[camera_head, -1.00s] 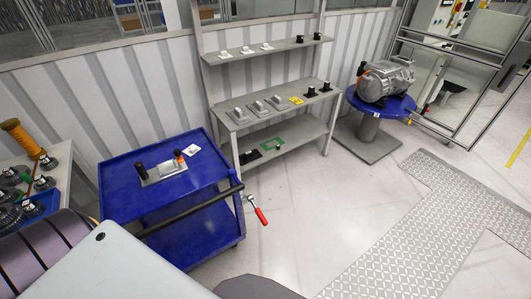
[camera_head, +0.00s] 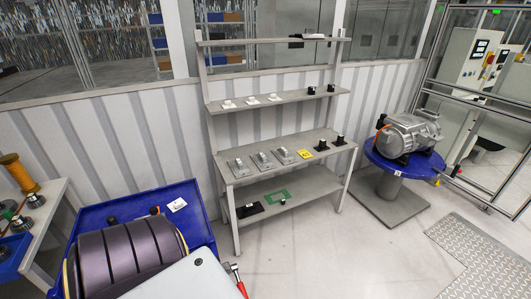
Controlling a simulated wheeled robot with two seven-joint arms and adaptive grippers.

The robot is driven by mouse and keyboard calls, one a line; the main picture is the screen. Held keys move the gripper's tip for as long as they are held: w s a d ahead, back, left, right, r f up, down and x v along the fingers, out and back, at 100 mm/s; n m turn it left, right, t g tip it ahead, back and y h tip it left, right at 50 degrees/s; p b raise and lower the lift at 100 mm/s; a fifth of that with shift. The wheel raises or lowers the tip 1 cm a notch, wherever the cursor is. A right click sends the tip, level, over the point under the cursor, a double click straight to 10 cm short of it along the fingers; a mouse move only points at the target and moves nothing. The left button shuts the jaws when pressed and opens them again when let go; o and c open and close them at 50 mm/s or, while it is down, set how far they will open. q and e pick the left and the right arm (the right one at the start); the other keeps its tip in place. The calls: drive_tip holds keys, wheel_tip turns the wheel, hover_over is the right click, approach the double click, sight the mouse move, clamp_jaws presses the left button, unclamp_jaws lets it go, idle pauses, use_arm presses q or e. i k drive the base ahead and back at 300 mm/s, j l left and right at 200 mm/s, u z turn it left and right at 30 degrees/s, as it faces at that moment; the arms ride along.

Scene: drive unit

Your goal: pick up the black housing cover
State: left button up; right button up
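Several small black parts stand on the grey shelf rack (camera_head: 218,107), and I cannot tell for sure which is the housing cover. Two black parts (camera_head: 320,145) stand at the right end of the work-level shelf. Two smaller black pieces (camera_head: 312,90) stand at the right of the shelf above. A flat black part (camera_head: 249,209) lies on the lowest shelf beside a green frame (camera_head: 277,197). Neither of my grippers shows.
Grey metal parts (camera_head: 262,160) and a yellow item (camera_head: 305,154) share the work-level shelf. A motor (camera_head: 410,135) sits on a round blue stand (camera_head: 382,163) at right. Floor before the rack is clear.

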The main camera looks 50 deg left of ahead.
sight(251, 209)
drive_tip(key=i+l, duration=0.15)
drive_tip(key=i, duration=0.6)
drive_tip(key=i+u, duration=1.05)
drive_tip(key=i+l+u, duration=0.15)
drive_tip(key=i+u, duration=0.25)
drive_tip(key=i, duration=0.2)
drive_tip(key=i+u, duration=0.4)
drive_tip(key=i+l+u, duration=0.6)
drive_tip(key=i+u, duration=0.2)
